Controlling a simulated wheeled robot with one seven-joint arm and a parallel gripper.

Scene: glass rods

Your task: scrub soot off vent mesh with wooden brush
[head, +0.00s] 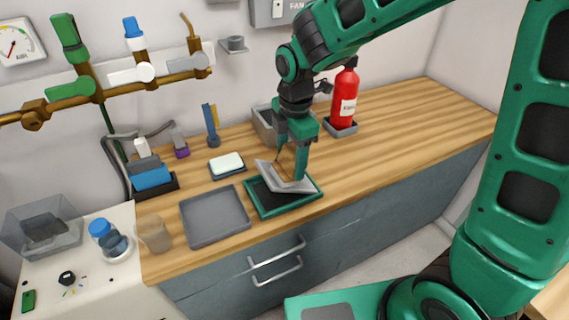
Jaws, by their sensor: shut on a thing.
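My gripper (289,175) is pointed down over the counter and shut on a tilted, light grey framed panel (264,169) with a brownish middle. The panel may be the vent mesh, but its surface is too small to tell. It is over a green-rimmed tray with a dark inside (255,199). Whether the panel touches the tray is unclear. I cannot make out a wooden brush. Soot on the panel cannot be told at this size.
A flat grey tray (215,216) lies left of the green tray. A white block on a dark dish (226,163) is behind it. A grey bin (265,128) and red extinguisher (345,98) stand behind my gripper. The wooden counter (410,125) is clear to the right.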

